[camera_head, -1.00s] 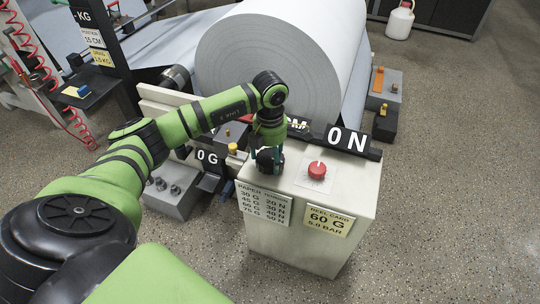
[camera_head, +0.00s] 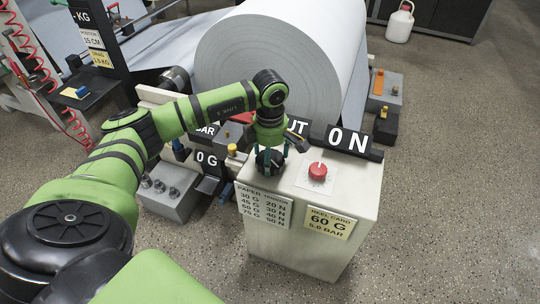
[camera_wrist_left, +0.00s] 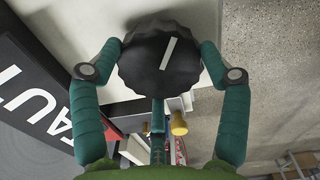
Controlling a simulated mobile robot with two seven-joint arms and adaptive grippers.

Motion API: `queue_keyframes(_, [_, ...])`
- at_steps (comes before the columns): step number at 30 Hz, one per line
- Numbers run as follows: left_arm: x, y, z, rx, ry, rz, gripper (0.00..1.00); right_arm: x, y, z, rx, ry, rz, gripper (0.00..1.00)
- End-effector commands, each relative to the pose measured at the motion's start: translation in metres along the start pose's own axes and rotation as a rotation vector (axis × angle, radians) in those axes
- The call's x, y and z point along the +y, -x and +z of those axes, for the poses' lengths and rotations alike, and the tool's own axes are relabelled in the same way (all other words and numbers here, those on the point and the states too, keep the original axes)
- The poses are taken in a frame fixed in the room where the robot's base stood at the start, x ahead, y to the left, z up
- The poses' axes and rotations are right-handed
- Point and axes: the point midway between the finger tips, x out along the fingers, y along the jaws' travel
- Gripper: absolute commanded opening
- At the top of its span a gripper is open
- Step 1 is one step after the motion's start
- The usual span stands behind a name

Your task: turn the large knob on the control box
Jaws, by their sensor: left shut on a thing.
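The large black knob (camera_head: 268,163) sits on top of the pale control box (camera_head: 315,232), near its left end. My left gripper (camera_head: 270,155) reaches down from above and is shut on this knob. A smaller red knob (camera_head: 318,170) on a white dial plate stands to the right, apart from the gripper. My right gripper is not in view.
A huge paper roll (camera_head: 265,75) lies behind. A grey block (camera_head: 170,198) stands left.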

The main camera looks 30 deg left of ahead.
Motion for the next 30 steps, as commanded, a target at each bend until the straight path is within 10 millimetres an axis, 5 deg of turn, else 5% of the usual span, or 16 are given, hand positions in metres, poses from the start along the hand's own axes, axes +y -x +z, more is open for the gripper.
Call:
queue_keyframes(8, [-0.003,-0.004,-0.001,0.006,-0.003,-0.01,0.43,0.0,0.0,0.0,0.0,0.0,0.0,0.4])
queue_keyframes(9, [-0.003,-0.004,-0.001,0.006,-0.003,-0.01,0.8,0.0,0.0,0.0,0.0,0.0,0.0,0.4])
queue_keyframes(11, [-0.003,-0.004,-0.001,0.005,-0.002,-0.01,1.0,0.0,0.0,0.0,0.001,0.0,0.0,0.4])
queue_keyframes(23, [-0.001,0.001,0.0,0.001,0.0,-0.002,1.0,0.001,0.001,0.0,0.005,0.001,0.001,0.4])
queue_keyframes(30, [0.0,0.034,0.0,0.0,-0.001,0.001,1.0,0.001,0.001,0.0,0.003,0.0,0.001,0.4])
